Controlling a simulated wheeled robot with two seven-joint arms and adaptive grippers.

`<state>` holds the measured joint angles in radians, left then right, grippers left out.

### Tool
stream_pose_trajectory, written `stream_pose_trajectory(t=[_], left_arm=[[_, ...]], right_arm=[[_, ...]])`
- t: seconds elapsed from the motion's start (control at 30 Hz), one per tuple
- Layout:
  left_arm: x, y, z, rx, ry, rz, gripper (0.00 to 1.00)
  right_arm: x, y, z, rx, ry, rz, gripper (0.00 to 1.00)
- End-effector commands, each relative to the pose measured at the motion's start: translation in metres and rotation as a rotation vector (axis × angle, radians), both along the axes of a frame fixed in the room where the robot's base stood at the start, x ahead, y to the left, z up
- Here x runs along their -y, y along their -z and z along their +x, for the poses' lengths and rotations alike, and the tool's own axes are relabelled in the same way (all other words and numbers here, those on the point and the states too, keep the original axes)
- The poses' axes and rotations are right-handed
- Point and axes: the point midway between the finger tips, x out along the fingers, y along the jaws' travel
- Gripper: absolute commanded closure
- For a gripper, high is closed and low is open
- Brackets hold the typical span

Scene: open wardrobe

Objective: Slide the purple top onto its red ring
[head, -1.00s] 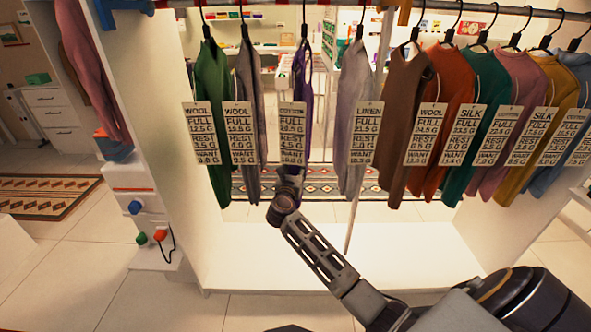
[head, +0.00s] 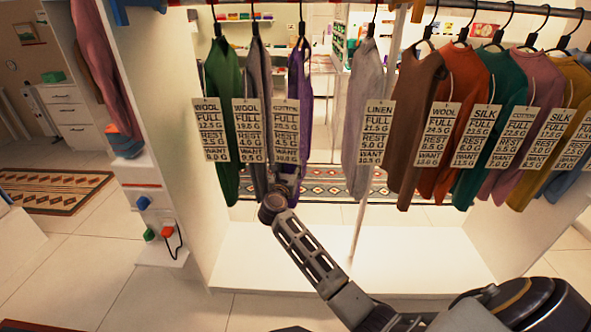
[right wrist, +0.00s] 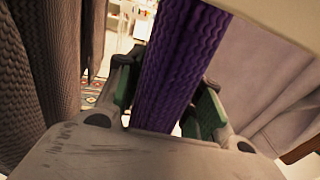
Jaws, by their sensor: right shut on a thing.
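The purple top (head: 300,75) hangs from a dark hanger on the rail, with a cotton tag in front. My right gripper (head: 287,183) is at its lower end. In the right wrist view, the right gripper (right wrist: 172,108) is shut on the ribbed purple cloth (right wrist: 182,60), between green-lined fingers. A grey top (head: 258,80) hangs close on the left of the purple one. A wide gap separates the purple top from the light linen top (head: 366,80) on the right. I cannot make out a red ring for certain. My left gripper is out of view.
The rail (head: 460,7) runs across the wardrobe top. A green top (head: 222,75) hangs at its left end. Brown (head: 412,85), orange (head: 465,80) and several other tops crowd the right. The white wardrobe floor (head: 270,255) is bare.

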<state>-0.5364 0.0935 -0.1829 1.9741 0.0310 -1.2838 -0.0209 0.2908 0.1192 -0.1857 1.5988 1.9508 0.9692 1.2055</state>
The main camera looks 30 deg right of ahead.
Motion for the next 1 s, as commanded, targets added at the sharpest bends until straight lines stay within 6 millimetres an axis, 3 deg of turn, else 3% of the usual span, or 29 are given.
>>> stream_pose_trajectory(t=[0.5,0.53,0.7,1.0], left_arm=[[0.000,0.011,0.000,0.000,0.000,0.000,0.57],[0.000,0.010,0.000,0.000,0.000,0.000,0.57],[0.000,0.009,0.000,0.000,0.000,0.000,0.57],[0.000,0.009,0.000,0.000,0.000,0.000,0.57]], right_arm=[[-0.022,0.002,0.013,-0.003,-0.001,-0.002,0.97],[-0.021,0.001,0.013,-0.003,-0.001,-0.002,0.59],[-0.021,0.001,0.013,-0.002,-0.001,-0.001,0.38],[-0.021,0.000,0.012,-0.001,0.000,-0.001,0.38]])
